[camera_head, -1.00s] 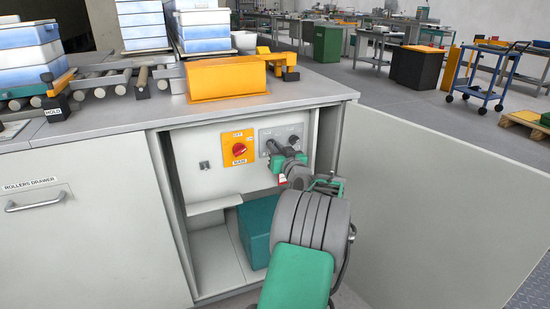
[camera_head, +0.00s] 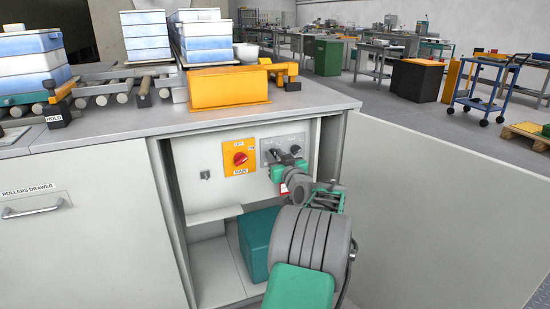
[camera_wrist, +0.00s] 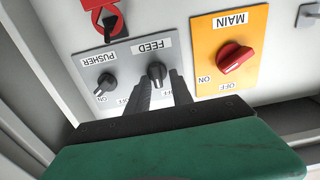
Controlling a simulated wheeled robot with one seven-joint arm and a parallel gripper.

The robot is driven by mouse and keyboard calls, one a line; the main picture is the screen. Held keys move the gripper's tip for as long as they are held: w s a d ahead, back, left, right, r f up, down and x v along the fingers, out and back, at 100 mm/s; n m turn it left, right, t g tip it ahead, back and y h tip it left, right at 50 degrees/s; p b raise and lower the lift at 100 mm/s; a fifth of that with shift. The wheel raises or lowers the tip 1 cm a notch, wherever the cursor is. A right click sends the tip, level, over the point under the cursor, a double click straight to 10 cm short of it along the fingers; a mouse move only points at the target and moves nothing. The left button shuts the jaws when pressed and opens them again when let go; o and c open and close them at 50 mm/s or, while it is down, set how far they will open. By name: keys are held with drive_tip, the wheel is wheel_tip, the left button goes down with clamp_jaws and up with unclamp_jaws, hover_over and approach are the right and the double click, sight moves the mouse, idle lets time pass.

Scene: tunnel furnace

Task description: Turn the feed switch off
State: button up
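The feed switch (camera_wrist: 156,72) is a black knob on a grey plate, under a label reading FEED; the wrist view shows it upside down. My gripper (camera_wrist: 160,82) has its two dark fingers on either side of this knob, with gaps visible between them and the knob, so it looks open around it. The OFF label shows beside the right finger; the ON label is hidden. In the head view my gripper (camera_head: 272,157) reaches into the cabinet and mostly covers the switch.
The pusher knob (camera_wrist: 105,83) sits beside the feed switch on the grey plate. The red main switch (camera_wrist: 235,58) is on an orange plate on the other side. A red key switch (camera_wrist: 108,20) is close by. The open cabinet door (camera_head: 435,210) stands at the right.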

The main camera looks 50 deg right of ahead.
drive_tip(key=shift+o, duration=0.4)
drive_tip(key=shift+s+f, duration=0.1)
drive_tip(key=shift+s, duration=0.1)
drive_tip(key=p+v, duration=0.2)
drive_tip(key=v, duration=0.5)
drive_tip(key=shift+s+a, duration=0.15)
drive_tip(key=shift+s, duration=0.1)
